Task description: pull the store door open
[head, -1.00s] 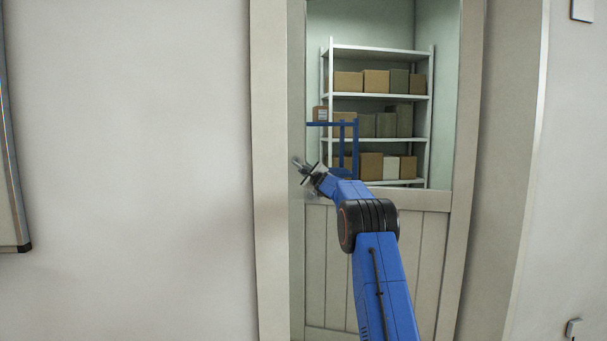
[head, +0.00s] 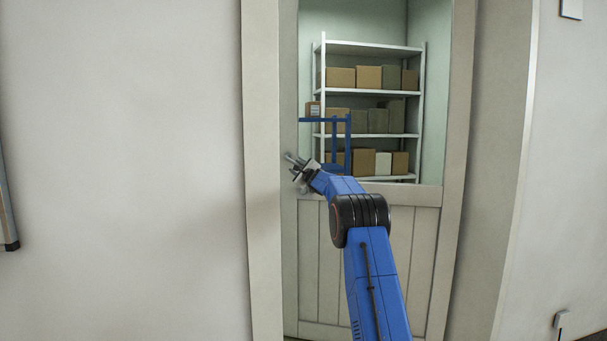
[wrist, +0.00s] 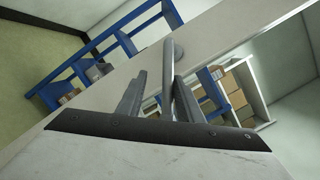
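The store door (head: 375,250) is pale, with a window above a planked lower panel. My gripper (head: 293,165) is at its left edge, about mid-height. In the wrist view a grey bar handle (wrist: 168,72) stands on the pale door frame piece (wrist: 220,38). The two fingers (wrist: 158,92) lie on either side of the handle, with a visible gap on the left; contact on the right is unclear. The room shows on both sides of that piece in the wrist view. The head view does not clearly show whether the door is ajar.
Behind the window stand a white shelf (head: 373,90) with several boxes and a blue rack (head: 347,145). The blue rack also shows in the wrist view (wrist: 105,55). Plain wall (head: 120,150) lies left of the door.

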